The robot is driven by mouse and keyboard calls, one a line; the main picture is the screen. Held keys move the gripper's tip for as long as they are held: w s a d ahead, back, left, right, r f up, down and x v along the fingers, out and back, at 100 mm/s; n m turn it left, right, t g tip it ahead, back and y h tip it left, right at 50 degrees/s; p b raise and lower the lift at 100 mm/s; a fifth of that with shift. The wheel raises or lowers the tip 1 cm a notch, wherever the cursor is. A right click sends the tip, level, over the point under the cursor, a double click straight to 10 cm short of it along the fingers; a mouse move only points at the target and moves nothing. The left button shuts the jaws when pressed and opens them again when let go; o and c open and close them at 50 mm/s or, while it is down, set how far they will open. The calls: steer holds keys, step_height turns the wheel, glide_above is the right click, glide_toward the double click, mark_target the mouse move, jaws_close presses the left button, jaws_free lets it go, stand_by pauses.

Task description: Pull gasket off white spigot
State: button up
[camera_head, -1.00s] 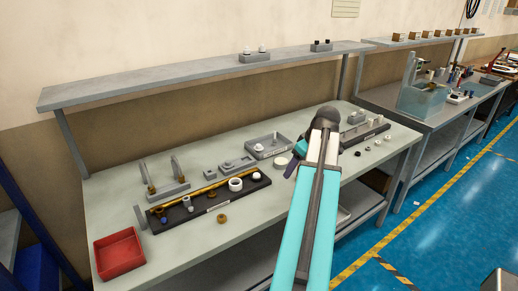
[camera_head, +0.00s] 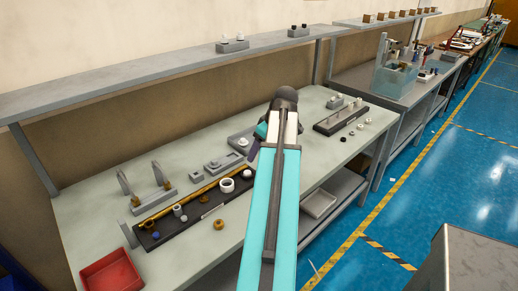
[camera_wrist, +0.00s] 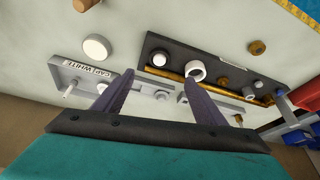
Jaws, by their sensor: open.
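My gripper (camera_wrist: 158,80) is open and empty in the wrist view, its two dark purple fingers spread above the bench. In the head view my arm hides most of the gripper. A white ring-shaped piece (camera_wrist: 195,70) stands on a dark tray (camera_wrist: 151,44) just beyond the right finger; it also shows in the head view (camera_head: 227,185). A smaller white piece (camera_wrist: 159,59) is on the same tray. I cannot tell which piece is the white spigot, nor make out the gasket. A grey holder with a label reading "WHITE" (camera_wrist: 99,72) lies by the left finger.
A loose white disc (camera_wrist: 96,46) and a brass piece (camera_wrist: 257,47) lie on the bench. A red bin (camera_head: 110,274) is at its near left. A brass rod (camera_head: 180,199) runs along the dark tray. A shelf (camera_head: 130,75) hangs above the bench.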

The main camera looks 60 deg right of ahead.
mark_target(248, 173)
steer(key=shift+f, duration=0.2)
steer(key=shift+p+x, duration=1.8)
steer(key=shift+x, duration=4.95)
steer(key=shift+s, duration=0.1)
steer(key=c, duration=1.2)
steer(key=shift+r+p, duration=1.05)
steer(key=shift+r, duration=1.45)
